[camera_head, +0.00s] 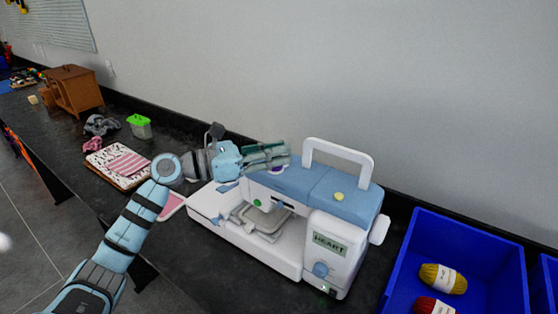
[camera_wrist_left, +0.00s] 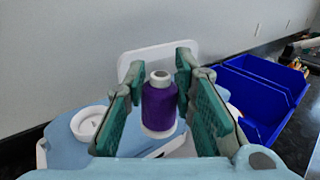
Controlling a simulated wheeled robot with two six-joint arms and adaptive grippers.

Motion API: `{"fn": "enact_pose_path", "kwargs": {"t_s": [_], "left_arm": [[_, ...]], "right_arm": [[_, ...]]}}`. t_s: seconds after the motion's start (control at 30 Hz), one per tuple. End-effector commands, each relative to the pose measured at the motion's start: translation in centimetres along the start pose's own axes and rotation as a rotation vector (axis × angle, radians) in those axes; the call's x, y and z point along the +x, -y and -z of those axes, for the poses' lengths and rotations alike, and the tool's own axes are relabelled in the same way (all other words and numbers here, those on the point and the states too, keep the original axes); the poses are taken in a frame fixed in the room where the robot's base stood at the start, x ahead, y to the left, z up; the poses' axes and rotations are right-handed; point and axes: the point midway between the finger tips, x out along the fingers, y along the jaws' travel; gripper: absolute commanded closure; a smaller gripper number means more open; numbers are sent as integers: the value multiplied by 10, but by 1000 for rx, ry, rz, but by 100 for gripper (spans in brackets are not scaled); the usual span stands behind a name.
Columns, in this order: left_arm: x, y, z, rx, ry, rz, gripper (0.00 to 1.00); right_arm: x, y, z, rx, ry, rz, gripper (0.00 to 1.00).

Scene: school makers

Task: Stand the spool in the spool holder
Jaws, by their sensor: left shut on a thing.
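My left gripper (camera_head: 270,155) is over the left part of the blue top of the white sewing machine (camera_head: 290,250). Its green-padded fingers (camera_wrist_left: 160,80) are shut on the purple spool (camera_wrist_left: 160,106), one on each side. The spool looks upright in the left wrist view, with a white top and white base. In the head view the fingers hide most of it. A white round cup, possibly the spool holder (camera_wrist_left: 88,123), sits on the blue top, left of the spool in the wrist view. I cannot tell whether the spool's base touches the machine. My right gripper is out of view.
The machine's white carry handle (camera_head: 340,152) rises close by the gripper. A blue bin (camera_head: 455,235) with yellow yarn (camera_head: 442,279) and red yarn (camera_head: 432,306) stands at the right.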

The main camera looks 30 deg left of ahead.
Motion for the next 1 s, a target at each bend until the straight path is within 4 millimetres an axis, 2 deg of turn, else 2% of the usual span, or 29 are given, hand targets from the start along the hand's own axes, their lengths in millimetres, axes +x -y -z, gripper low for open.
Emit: {"fn": "enact_pose_path", "kwargs": {"t_s": [0.03, 0.1, 0.2, 0.3, 0.37, 0.47, 0.7, 0.8, 1.0], "left_arm": [[10, -22, -31, 3, 15, -28, 97], [20, -48, -69, -3, 15, -68, 97], [30, -73, -114, -9, 10, -114, 97], [34, -85, -145, -12, 8, -143, 97], [35, -89, -153, -13, 6, -152, 97], [36, -92, -141, -16, 0, -158, 97], [34, -94, -51, -17, -1, -160, 97], [34, -94, -21, -14, 2, -161, 97], [34, -95, 11, -13, 4, -161, 97]], "right_arm": [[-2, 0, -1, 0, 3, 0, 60], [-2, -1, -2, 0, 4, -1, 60], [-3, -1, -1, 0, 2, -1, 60], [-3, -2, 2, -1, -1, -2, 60], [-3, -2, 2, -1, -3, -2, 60], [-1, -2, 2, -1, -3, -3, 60], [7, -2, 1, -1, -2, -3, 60], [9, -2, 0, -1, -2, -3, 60], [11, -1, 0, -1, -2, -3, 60]]}}
